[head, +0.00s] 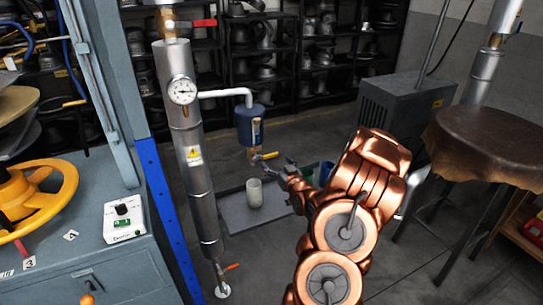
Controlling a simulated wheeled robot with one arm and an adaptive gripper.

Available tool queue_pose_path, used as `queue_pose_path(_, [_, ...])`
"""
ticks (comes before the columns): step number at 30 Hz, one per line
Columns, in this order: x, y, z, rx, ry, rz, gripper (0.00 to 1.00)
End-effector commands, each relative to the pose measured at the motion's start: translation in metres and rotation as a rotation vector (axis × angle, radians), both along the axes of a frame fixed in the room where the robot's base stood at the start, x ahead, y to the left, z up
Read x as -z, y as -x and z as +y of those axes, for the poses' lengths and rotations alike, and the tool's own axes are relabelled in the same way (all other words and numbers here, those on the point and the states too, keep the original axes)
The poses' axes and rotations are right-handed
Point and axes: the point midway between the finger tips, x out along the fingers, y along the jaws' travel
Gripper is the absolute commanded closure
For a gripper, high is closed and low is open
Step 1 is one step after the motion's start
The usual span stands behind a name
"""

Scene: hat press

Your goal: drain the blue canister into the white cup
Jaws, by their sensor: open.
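The blue canister (250,128) hangs from a white pipe off the tall vertical steel pipe. Below it is a brass drain fitting with a yellow lever (266,156) that sticks out to the right. The white cup (254,193) stands upright on a grey tray (232,212), roughly under the fitting. I cannot make out what is inside the cup. My gripper (286,166) is open and empty, just to the right of the yellow lever. It appears apart from the lever, though the depth is hard to judge.
A green container (306,174) and a blue container (326,172) stand behind my arm, partly hidden. The steel pipe (194,150) with a gauge and red-handled valves is left of the canister. A leather-topped stand (485,145) is at right. A blue-grey machine fills the left.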

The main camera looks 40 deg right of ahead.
Motion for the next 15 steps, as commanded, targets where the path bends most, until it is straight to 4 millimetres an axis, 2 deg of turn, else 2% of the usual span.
queue_pose_path(6, [-0.001, -0.024, -0.008, -0.001, 0.000, 0.000, 0.10])
queue_pose_path(15, [-0.001, -0.039, -0.014, 0.000, 0.002, 0.000, 0.10])
